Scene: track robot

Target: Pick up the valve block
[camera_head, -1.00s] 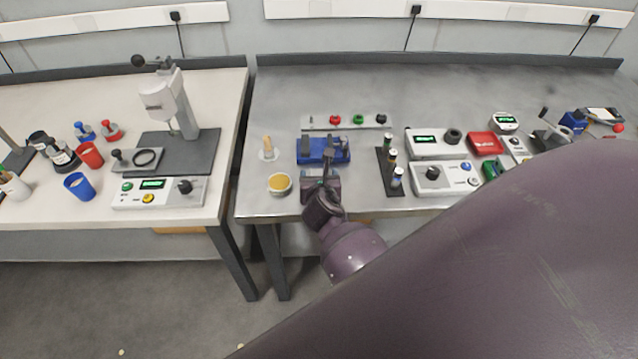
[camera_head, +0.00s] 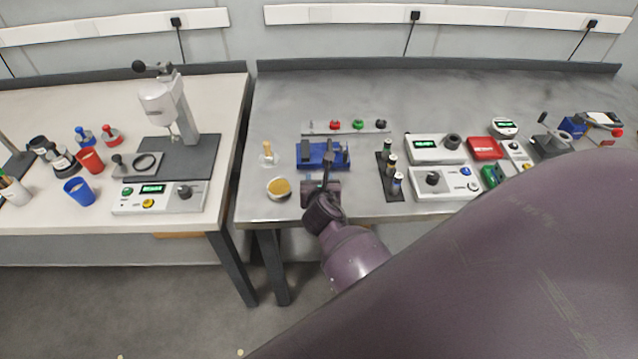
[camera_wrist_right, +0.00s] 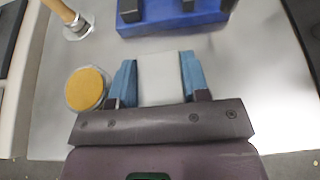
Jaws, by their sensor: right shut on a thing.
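A plain light grey block, which looks like the valve block (camera_wrist_right: 158,82), sits between the blue finger pads of my right gripper (camera_wrist_right: 158,72) in the right wrist view. The pads press on its left and right sides, so the gripper is shut on it. In the head view my right gripper (camera_head: 322,186) is over the front part of the grey bench, just in front of a blue fixture (camera_head: 322,154). The block is mostly hidden there by the gripper. I cannot tell whether it touches the bench. My left gripper is not in view.
A bowl with yellow contents (camera_head: 279,188) stands close left of the gripper, with a wooden-handled tool (camera_head: 267,153) behind it. A dark rack with small bottles (camera_head: 390,175) stands to the right. Control boxes (camera_head: 436,149) fill the bench further right. The bench's front left corner is clear.

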